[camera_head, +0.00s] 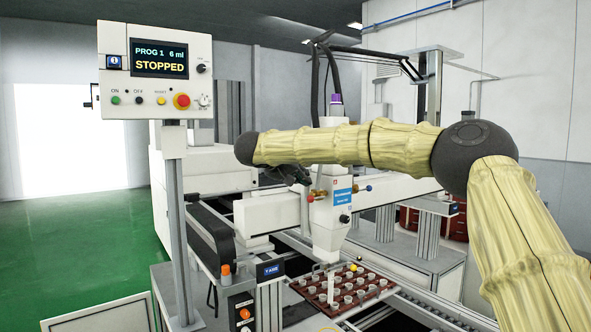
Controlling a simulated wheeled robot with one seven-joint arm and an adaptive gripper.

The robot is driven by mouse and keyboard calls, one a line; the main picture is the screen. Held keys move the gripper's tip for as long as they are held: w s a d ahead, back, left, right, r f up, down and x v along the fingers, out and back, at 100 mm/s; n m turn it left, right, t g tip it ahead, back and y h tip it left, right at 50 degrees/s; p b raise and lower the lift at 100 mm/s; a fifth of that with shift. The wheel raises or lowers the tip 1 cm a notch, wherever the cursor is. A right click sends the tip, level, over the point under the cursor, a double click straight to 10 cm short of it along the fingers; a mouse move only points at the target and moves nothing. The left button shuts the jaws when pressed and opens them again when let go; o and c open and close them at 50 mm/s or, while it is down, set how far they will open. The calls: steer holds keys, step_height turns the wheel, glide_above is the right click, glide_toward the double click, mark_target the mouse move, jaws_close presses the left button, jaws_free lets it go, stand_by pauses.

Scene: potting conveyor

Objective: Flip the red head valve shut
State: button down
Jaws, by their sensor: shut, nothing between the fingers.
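The white dosing head (330,215) stands above the conveyor, with a blue label on its front. A small red knob (310,198), apparently the red head valve's handle, shows at its left side beside brass fittings. A blue-tipped handle (368,188) sticks out on its right. My gripper (300,186) is dark and small in view, under my yellow-sleeved forearm. It is shut and empty, just above and left of the red knob. Whether it touches the knob or the valve is too small to tell. My forearm hides part of the head's upper body.
A control panel (155,70) on a post reads "PROG 1 6 ml STOPPED" at the left front. A brown tray (318,300) with several white-topped items lies below the head. The green floor (80,240) at the left is clear.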

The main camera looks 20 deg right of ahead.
mark_target(317, 198)
steer(key=s+f, duration=0.1)
steer(key=s+f+p, duration=0.1)
steer(key=s, duration=0.1)
steer(key=shift+a+f, duration=0.2)
steer(key=shift+f, duration=0.05)
